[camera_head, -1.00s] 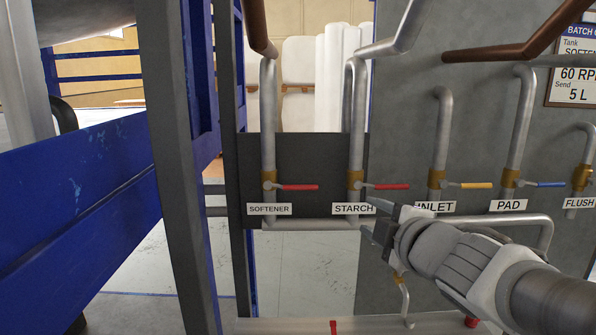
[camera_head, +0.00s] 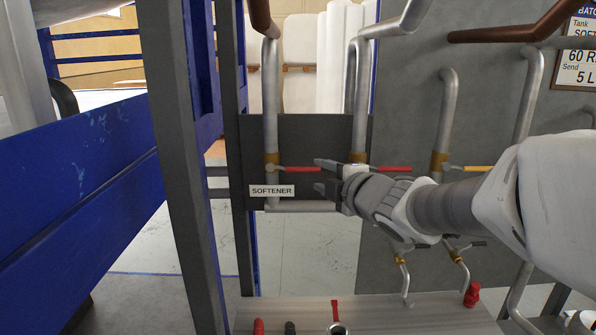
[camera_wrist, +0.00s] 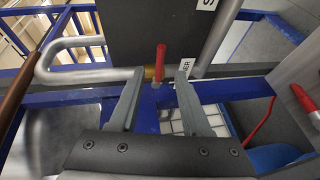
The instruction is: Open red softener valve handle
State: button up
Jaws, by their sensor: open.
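The red softener valve handle (camera_head: 298,169) points right, level, from its brass fitting (camera_head: 271,163) on a vertical pipe. The SOFTENER label (camera_head: 272,191) sits just below it. My gripper (camera_head: 319,175) is open at the handle's free right end, its fingers pointing left. In the wrist view, the red handle (camera_wrist: 160,58) shows between and just beyond the two open fingertips (camera_wrist: 160,78). I cannot tell whether a finger touches it.
The red starch handle (camera_head: 395,168) is just behind my wrist; its label is hidden. The yellow inlet handle (camera_head: 478,168) is further right. A grey post (camera_head: 185,180) and blue beam (camera_head: 90,185) stand left. Small valves (camera_head: 400,260) hang below my arm.

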aim_at(309, 170)
jog(key=x, duration=0.7)
jog(key=shift+w+a+p, duration=0.15)
jog(key=shift+p, duration=0.15)
grip_shut()
dwell(1.2)
